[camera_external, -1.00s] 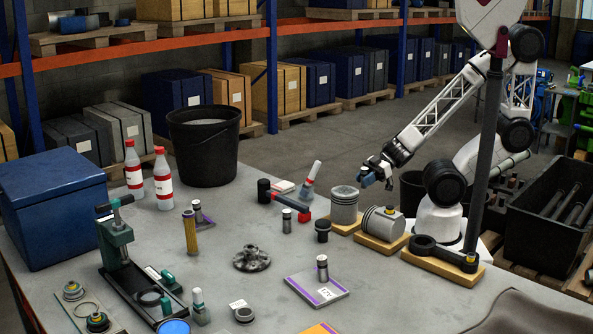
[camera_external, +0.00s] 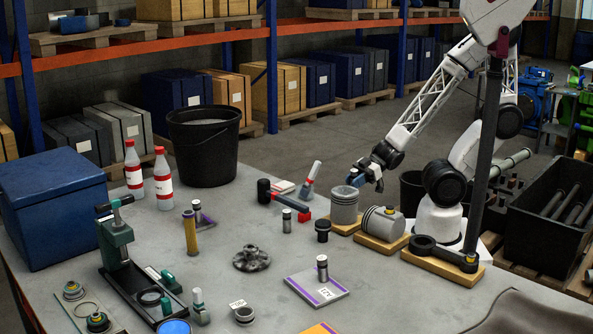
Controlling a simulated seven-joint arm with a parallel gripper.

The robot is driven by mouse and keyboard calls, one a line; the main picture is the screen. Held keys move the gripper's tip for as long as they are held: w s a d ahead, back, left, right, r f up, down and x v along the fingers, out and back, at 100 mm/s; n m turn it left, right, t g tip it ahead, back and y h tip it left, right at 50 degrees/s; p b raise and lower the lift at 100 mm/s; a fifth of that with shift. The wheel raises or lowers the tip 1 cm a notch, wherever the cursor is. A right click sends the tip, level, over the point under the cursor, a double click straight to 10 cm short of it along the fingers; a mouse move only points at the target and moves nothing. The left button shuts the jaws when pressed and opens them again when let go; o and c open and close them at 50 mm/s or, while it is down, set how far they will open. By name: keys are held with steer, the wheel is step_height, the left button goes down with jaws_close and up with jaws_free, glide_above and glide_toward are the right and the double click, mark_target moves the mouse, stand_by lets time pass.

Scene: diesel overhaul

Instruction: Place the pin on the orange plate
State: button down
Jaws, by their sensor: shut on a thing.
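My gripper (camera_external: 366,180) is above the upright grey piston (camera_external: 344,208) at the back right of the table. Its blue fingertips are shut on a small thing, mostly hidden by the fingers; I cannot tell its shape. The orange plate (camera_external: 320,329) with a purple edge is at the bottom of the view, cut off by the frame. A silver pin-like cylinder (camera_external: 322,268) stands on a pale plate with a purple border (camera_external: 302,286). Another short silver cylinder (camera_external: 286,222) stands on the bare table, and a taller yellowish one (camera_external: 190,233) stands further left.
A second piston (camera_external: 384,222) lies on a wooden block, with a connecting rod (camera_external: 442,251) nearby. A hammer (camera_external: 284,197), black cup-like part (camera_external: 323,230) and dark round part (camera_external: 251,258) are around the middle. A green press (camera_external: 118,250) stands left.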

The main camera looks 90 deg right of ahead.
glide_above(323, 206)
steer(key=s, duration=0.2)
steer(key=shift+w+f, duration=0.2)
steer(key=shift+f, duration=0.25)
steer(key=shift+w+a+f, duration=0.1)
steer(key=shift+w, duration=0.4)
steer(key=shift+w+f, duration=0.15)
steer(key=shift+f, duration=0.45)
steer(key=shift+w+f, duration=0.15)
steer(key=shift+f, duration=0.4)
steer(key=shift+a+f, duration=0.1)
steer(key=shift+f, duration=0.3)
steer(key=shift+f, duration=0.6)
steer(key=c, duration=0.8)
jaws_free()
steer(key=shift+c, duration=0.2)
steer(key=shift+r, duration=0.2)
